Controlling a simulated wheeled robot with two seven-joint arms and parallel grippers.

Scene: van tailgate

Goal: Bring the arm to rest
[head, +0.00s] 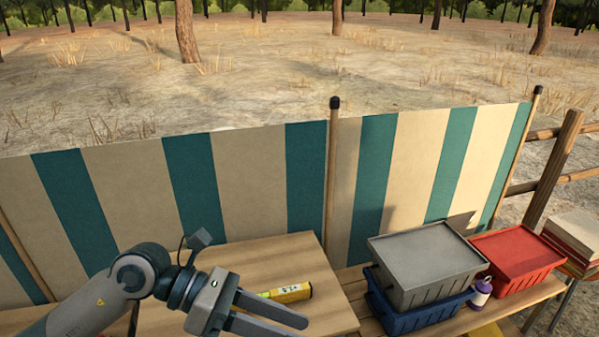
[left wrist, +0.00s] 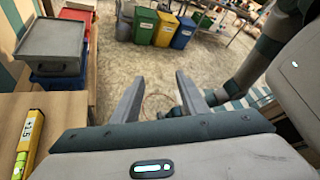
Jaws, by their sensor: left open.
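My left gripper (head: 272,318) reaches in from the lower left of the head view, over the wooden table. Its two fingers are apart with nothing between them. In the left wrist view the fingers (left wrist: 156,98) also stand open, over the bare ground beyond the table edge. My right gripper does not show in the head view; a dark arm link of mine fills the right of the left wrist view.
A yellow spirit level (head: 286,293) lies on the wooden table (head: 262,260) beside my gripper. A grey lidded crate (head: 428,262) sits on a blue crate (head: 420,315), with a red crate (head: 517,262) and purple-white bottle (head: 481,291) alongside. A striped windbreak (head: 255,180) stands behind.

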